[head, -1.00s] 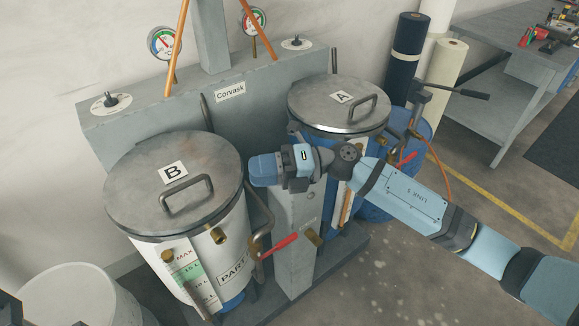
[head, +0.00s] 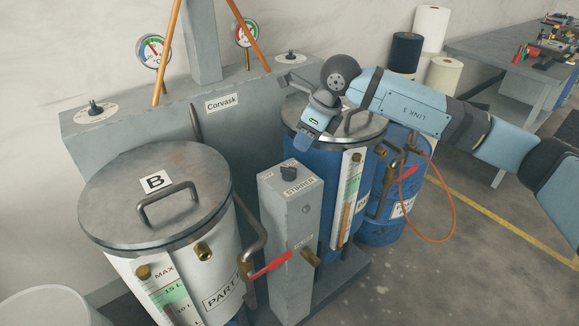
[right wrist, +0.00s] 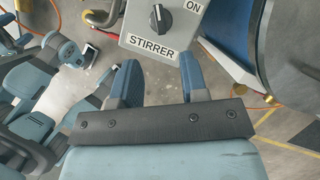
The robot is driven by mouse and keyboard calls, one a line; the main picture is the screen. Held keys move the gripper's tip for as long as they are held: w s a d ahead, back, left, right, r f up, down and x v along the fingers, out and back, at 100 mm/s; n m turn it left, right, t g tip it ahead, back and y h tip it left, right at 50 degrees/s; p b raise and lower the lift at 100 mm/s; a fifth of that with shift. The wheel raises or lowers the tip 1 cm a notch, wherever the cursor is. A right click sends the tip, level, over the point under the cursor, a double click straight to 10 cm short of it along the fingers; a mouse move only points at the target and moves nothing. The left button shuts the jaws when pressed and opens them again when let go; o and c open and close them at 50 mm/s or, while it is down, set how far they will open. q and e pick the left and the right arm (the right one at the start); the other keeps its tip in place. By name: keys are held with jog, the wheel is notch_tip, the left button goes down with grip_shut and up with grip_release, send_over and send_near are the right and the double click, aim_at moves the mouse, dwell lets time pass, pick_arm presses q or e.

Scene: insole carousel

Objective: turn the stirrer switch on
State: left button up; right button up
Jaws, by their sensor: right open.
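The stirrer switch (head: 288,173) is a black rotary knob on top of a grey post (head: 290,220) between the two drums, with a STIRRER label beside it. In the right wrist view the knob (right wrist: 160,18) sits at the top, with STIRRER below it and ON to its right. Its ridge runs roughly up and down the picture, not towards ON. My right gripper (head: 306,147) is open and empty, above and behind the post, in front of drum A's lid. In the right wrist view its two fingers (right wrist: 160,78) are apart, short of the knob.
Drum B (head: 155,215) with its handled lid stands left of the post, and blue drum A (head: 330,205) stands right behind it. A red-handled valve (head: 270,264) sticks out low by the post. The Corvask cabinet (head: 150,140) is behind. Open floor lies at right.

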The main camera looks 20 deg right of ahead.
aim_at(289, 167)
jog(key=x, duration=1)
jog(key=shift+f, duration=0.15)
grip_shut()
